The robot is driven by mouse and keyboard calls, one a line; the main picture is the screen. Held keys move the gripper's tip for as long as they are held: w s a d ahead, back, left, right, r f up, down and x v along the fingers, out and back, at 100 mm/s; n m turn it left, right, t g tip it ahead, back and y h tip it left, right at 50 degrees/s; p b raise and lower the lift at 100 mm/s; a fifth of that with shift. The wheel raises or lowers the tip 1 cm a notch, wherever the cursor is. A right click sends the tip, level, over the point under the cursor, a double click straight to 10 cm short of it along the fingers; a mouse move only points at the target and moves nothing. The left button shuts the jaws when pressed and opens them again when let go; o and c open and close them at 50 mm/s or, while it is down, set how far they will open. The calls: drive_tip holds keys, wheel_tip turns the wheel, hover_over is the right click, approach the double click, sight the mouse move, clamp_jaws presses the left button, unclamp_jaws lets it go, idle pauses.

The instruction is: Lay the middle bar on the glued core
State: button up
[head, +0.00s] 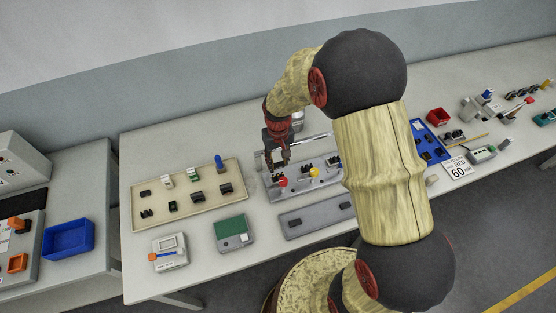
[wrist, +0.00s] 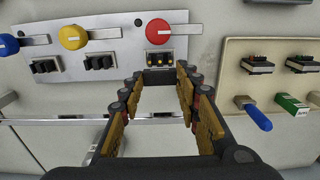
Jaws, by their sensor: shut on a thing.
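My gripper (head: 278,158) is over the left end of the grey fixture plate (head: 290,191). In the wrist view its fingers (wrist: 160,77) stand apart, with a thin dark piece, apparently the middle bar (wrist: 158,72), between their tips. The bar is mostly hidden, so its exact tilt is unclear. The glued core (wrist: 158,58) is a dark block with a row of orange dots below the red-knobbed clamp (wrist: 158,31). The bar is right at the core's near edge. I cannot tell whether they touch.
A yellow-knobbed clamp (wrist: 73,36) and a blue-knobbed clamp (wrist: 9,44) stand along the same plate, near dark cores (wrist: 98,62). A beige tray (head: 160,218) holds several parts. A grey strip (head: 318,217) lies in front of the fixture.

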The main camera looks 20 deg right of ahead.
sight(278, 175)
drive_tip(key=shift+f+b, duration=1.7)
drive_tip(key=shift+f, duration=1.35)
drive_tip(key=o, duration=1.2)
drive_tip(key=shift+o, duration=0.2)
drive_tip(key=shift+r, duration=0.1)
wheel_tip(278, 175, up, 12)
drive_tip(key=shift+f, duration=0.1)
